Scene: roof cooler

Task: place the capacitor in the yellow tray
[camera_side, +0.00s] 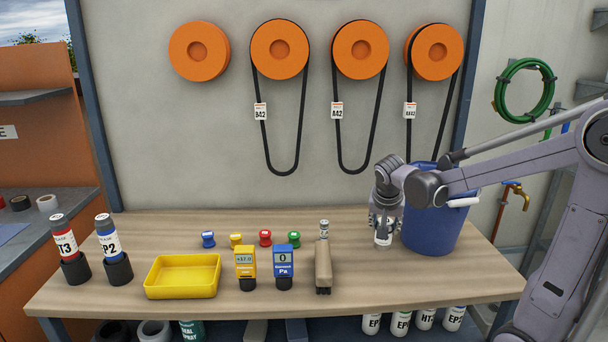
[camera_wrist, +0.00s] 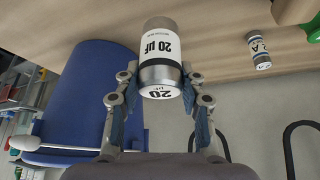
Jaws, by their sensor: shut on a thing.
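The capacitor (camera_wrist: 160,58) is a silver can with a white label reading 20 µF. In the wrist view it sits between the two fingers of my gripper (camera_wrist: 161,100), which is shut on it. In the side view my gripper (camera_side: 384,222) points down at the right part of the bench, just left of the blue bucket, with the capacitor (camera_side: 383,239) low between its fingers. I cannot tell whether the capacitor touches the bench. The yellow tray (camera_side: 183,292) lies at the front left of the bench, and it looks empty.
A blue bucket (camera_side: 430,225) stands close right of my gripper. Between gripper and tray stand a tan holder (camera_side: 323,265), a blue meter (camera_side: 284,262) and a yellow meter (camera_side: 246,262). Several small coloured caps (camera_side: 265,238) stand behind. Two bottles, T3 (camera_side: 65,243) and P2 (camera_side: 107,240), stand left.

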